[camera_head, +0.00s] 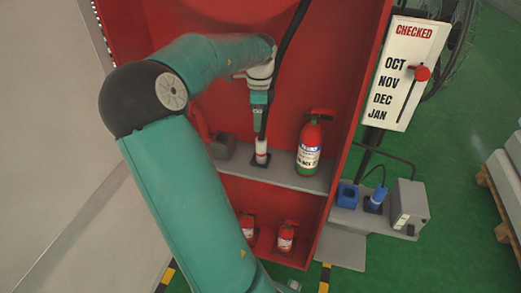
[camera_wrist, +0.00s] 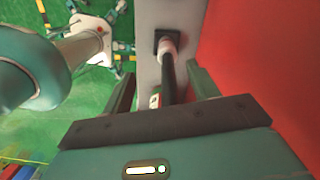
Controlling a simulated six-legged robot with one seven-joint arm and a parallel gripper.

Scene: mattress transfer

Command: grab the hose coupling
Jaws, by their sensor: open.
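The hose coupling (camera_head: 261,151), a small white and red cylinder on a black hose, stands upright on the grey shelf in the red cabinet. It sits on a dark square base. In the wrist view, the coupling (camera_wrist: 167,46) is ahead of the fingers, with the black hose (camera_wrist: 168,80) running back from it between them. My gripper (camera_head: 260,130) is above the coupling in the head view. In the wrist view, my gripper (camera_wrist: 163,84) has its two fingers apart, one on each side of the hose. Whether either finger touches the hose is unclear.
A red fire extinguisher (camera_head: 310,146) stands right of the coupling on the shelf (camera_head: 285,177). A dark grey object (camera_head: 222,147) is at left. Two small extinguishers are below. The red cabinet wall (camera_wrist: 255,60) is close on the right in the wrist view.

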